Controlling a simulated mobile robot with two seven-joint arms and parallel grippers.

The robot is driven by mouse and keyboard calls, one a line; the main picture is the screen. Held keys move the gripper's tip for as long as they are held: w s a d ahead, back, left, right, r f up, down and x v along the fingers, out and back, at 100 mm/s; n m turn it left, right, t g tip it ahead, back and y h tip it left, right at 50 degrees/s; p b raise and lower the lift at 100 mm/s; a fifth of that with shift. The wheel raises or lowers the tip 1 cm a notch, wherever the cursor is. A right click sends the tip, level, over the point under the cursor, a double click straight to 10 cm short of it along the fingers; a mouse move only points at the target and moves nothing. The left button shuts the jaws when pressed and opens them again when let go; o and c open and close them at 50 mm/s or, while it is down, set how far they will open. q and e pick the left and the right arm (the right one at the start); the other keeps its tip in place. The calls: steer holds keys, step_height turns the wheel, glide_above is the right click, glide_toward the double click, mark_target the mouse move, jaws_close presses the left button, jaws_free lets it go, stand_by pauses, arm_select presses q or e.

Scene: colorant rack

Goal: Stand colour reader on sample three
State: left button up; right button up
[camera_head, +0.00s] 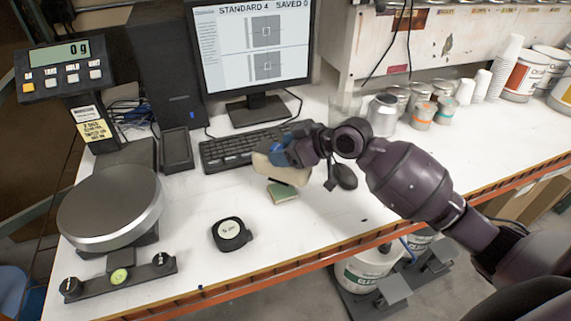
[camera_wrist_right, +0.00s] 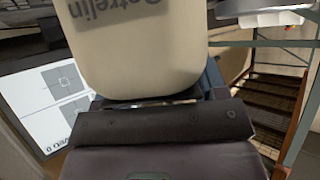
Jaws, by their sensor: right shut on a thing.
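My right gripper (camera_head: 287,152) is shut on a cream device with grey lettering, which looks like the colour reader (camera_head: 262,166). In the wrist view the reader (camera_wrist_right: 135,55) fills the top middle, beyond the dark gripper body; its lettering is partly cut off. In the head view the gripper covers much of the reader. A small green block or stack of cards with a pale edge (camera_head: 283,193) lies on the white bench just below the reader. I cannot tell whether they touch, or which sample it is. My left gripper is not in view.
A keyboard (camera_head: 235,150) and monitor (camera_head: 252,50) reading "STANDARD 4 SAVED 0" stand behind the gripper. Cans (camera_head: 382,114) and cups stand at right.

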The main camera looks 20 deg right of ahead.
steer(key=shift+f, duration=2.35)
steer(key=shift+f, duration=0.15)
steer(key=o, duration=1.3)
steer(key=shift+o, duration=0.2)
steer(key=v, duration=1.2)
steer(key=shift+b, duration=0.35)
